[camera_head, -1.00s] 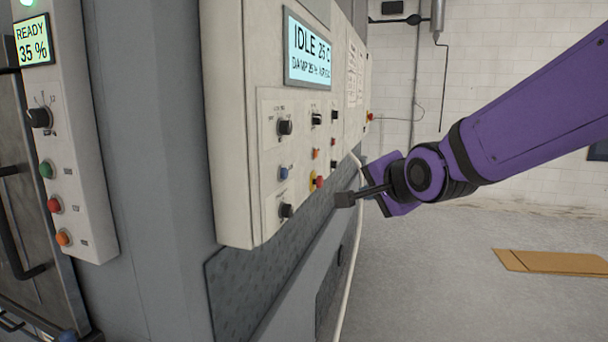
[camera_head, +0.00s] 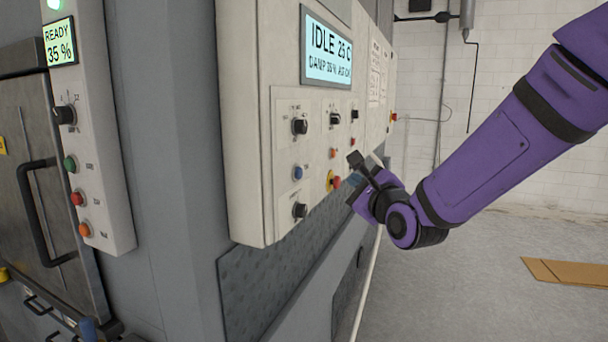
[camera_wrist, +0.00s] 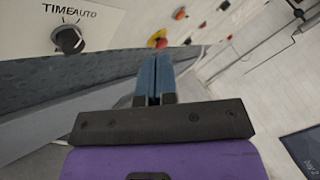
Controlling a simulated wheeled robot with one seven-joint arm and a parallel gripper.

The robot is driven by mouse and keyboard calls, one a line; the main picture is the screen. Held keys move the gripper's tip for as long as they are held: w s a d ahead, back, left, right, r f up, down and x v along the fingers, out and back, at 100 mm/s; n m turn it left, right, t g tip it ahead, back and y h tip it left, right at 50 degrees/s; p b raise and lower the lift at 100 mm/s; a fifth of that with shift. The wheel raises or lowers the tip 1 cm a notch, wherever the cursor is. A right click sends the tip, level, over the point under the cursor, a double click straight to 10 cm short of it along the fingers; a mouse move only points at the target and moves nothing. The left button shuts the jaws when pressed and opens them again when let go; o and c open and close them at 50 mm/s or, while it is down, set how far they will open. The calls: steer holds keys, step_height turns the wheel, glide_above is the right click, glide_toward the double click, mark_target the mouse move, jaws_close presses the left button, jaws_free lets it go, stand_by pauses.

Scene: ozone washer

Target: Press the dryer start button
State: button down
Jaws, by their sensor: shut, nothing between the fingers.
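The dryer's white control panel (camera_head: 250,130) fills the middle of the head view, with a screen (camera_head: 327,50) reading IDLE 25 C. It carries black knobs, a blue button (camera_head: 297,173), an orange button (camera_head: 333,153) and a red button on a yellow base (camera_head: 334,181). I cannot read which one is the start button. My gripper (camera_head: 354,161) is in front of the panel's right part, near the red button, shut and empty. In the wrist view its blue fingers (camera_wrist: 154,80) are together, below the red-and-yellow button (camera_wrist: 158,40). A TIME/AUTO knob (camera_wrist: 69,39) shows at upper left.
A second narrow panel (camera_head: 100,140) at left reads READY 35 % and has a knob and green, red and orange buttons. A door handle (camera_head: 38,215) is beside it. The floor at right is open, with flat cardboard (camera_head: 570,270) on it.

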steer(key=w+a, duration=0.3)
steer(key=a, duration=0.5)
steer(key=shift+a, duration=0.15)
steer(key=shift+a, duration=0.1)
stand_by(2.2)
steer(key=shift+w+a, duration=0.15)
steer(key=shift+a, duration=0.15)
steer(key=shift+w+a, duration=0.2)
steer(key=shift+a, duration=0.25)
stand_by(0.8)
stand_by(0.4)
steer(key=shift+s+d, duration=0.35)
steer(key=shift+d, duration=0.5)
steer(key=shift+s+d, duration=0.3)
steer(key=shift+d, duration=0.5)
steer(key=shift+s+d, duration=0.25)
steer(key=shift+d, duration=0.5)
steer(key=shift+s+d, duration=0.3)
steer(key=shift+d, duration=0.5)
